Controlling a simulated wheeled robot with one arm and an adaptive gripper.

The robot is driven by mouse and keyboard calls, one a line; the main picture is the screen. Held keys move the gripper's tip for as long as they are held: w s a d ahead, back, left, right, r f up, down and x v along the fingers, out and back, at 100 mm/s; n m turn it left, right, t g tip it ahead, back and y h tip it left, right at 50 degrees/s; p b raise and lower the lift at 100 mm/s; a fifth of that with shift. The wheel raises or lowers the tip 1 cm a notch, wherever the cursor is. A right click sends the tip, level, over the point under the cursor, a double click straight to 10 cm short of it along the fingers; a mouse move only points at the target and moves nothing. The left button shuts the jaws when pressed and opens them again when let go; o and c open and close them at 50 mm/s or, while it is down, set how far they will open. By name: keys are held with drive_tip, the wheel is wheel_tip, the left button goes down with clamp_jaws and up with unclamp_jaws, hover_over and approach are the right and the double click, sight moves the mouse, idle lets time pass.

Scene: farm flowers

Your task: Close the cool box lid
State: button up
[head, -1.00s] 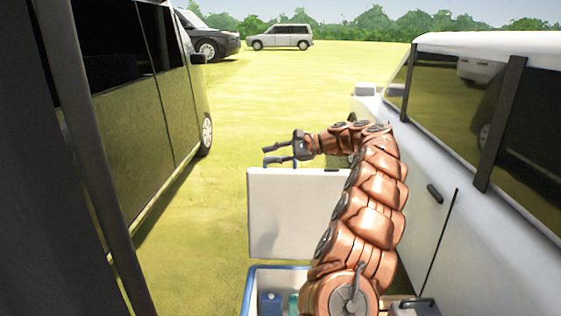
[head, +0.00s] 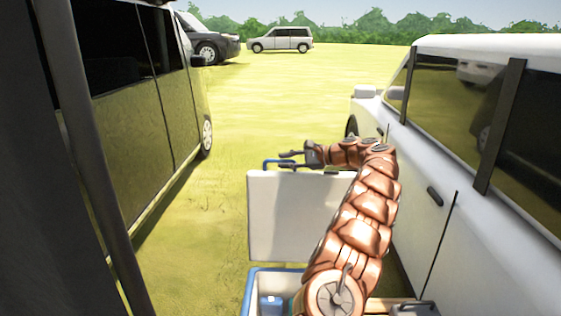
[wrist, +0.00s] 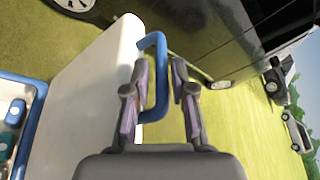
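The cool box (head: 254,288) is a blue-rimmed box at the bottom of the head view, partly hidden by my arm. Its white lid (head: 290,215) stands upright and open at the far side, and shows in the wrist view (wrist: 95,90). A blue handle (head: 268,163) loops out from the lid's upper edge; in the wrist view the handle (wrist: 155,42) reaches in beside my fingers. My gripper (head: 283,159) is open at the lid's top edge. Contact is unclear.
Inside the box are blue items (head: 270,304). A dark van (head: 150,110) stands on the left and a white vehicle (head: 430,190) close on the right. Grass lies open between and beyond them. A wooden edge (head: 378,305) shows beside the box.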

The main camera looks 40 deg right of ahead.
drive_tip(key=shift+x, duration=1.25)
drive_tip(key=shift+c, duration=0.3)
clamp_jaws()
drive_tip(key=shift+s, duration=0.1)
